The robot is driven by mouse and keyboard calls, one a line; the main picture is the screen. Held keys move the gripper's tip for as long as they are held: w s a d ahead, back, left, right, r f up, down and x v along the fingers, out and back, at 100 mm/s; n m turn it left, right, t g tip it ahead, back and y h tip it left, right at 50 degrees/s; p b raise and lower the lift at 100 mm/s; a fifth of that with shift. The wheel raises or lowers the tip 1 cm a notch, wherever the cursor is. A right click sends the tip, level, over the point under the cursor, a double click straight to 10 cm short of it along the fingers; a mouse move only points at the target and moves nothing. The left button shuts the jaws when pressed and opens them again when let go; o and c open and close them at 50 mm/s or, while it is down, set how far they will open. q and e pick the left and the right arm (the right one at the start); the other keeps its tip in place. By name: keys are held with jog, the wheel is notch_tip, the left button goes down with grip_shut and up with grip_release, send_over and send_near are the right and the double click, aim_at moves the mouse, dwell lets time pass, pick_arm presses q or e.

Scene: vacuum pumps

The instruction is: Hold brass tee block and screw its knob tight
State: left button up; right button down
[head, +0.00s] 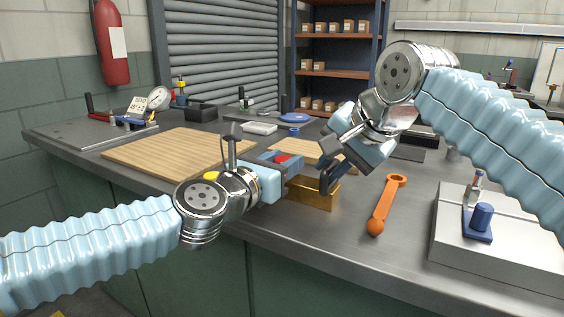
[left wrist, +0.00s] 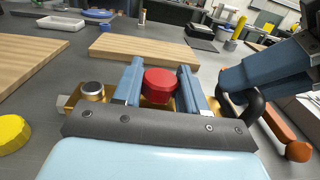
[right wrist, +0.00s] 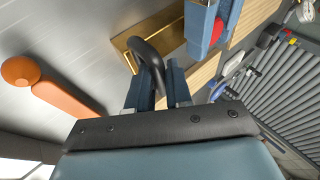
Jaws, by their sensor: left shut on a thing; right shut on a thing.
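The brass tee block (head: 315,193) sits at the bench's front edge, partly hidden by my grippers. In the left wrist view the brass block (left wrist: 68,101) shows a silver cap (left wrist: 93,89) at its left and a red faceted cap (left wrist: 160,84) between my fingers. My right gripper (right wrist: 157,82) is shut on this loop, reaching down from the right.
An orange wrench-like tool (head: 385,207) lies right of the block. A white box (head: 455,250) with a blue fitting stands at the right. Wooden boards (head: 170,152) lie behind and left. A gauge (head: 159,98) stands at the back left. Grey bench top is bare around the orange tool.

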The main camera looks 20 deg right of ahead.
pick_arm(q)
jog(key=m+g, duration=0.1)
jog(key=m+g+h, duration=0.1)
jog(key=shift+w+a+f+g+h, duration=0.1)
jog(key=shift+w+f+g+h, duration=0.1)
jog(key=shift+w+g+h, duration=0.1)
jog(key=shift+s+r+m+g+h, duration=0.15)
jog(key=shift+m+g+h, duration=0.65)
jog(key=shift+m+g, duration=0.8)
jog(key=shift+n+g, duration=0.3)
jog(key=o, duration=1)
jog(key=shift+s, duration=0.1)
jog(key=shift+a, duration=0.1)
jog(key=v, duration=1.2)
jog(key=shift+s, duration=0.1)
